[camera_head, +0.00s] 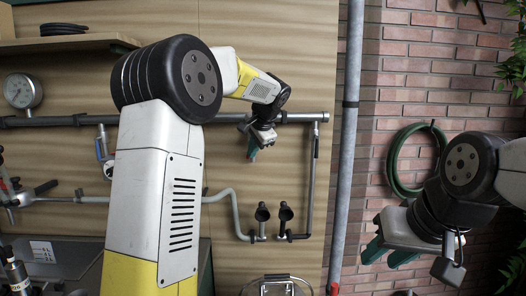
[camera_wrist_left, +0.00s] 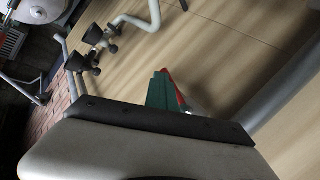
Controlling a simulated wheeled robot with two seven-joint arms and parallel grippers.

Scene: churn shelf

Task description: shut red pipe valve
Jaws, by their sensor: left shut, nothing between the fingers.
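In the left wrist view a narrow red piece (camera_wrist_left: 177,92), which looks like the red valve's handle, lies right beside the green fingers of my left gripper (camera_wrist_left: 160,90). I cannot tell whether they touch. In the head view my left gripper (camera_head: 252,152) is shut and empty, just below the horizontal pipe on the wooden panel. The red piece cannot be made out there; the gripper and arm cover that part. My right gripper (camera_head: 388,252) is open and empty at the right, in front of the brick wall, its green fingers apart.
The horizontal pipe (camera_head: 300,117) runs along the panel to a dark down-pipe (camera_head: 311,170). Two black funnels (camera_head: 273,213) sit below. A grey vertical pipe (camera_head: 347,140) stands right of the panel. A green hose (camera_head: 393,160) hangs on the bricks. A gauge (camera_head: 22,91) is at left.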

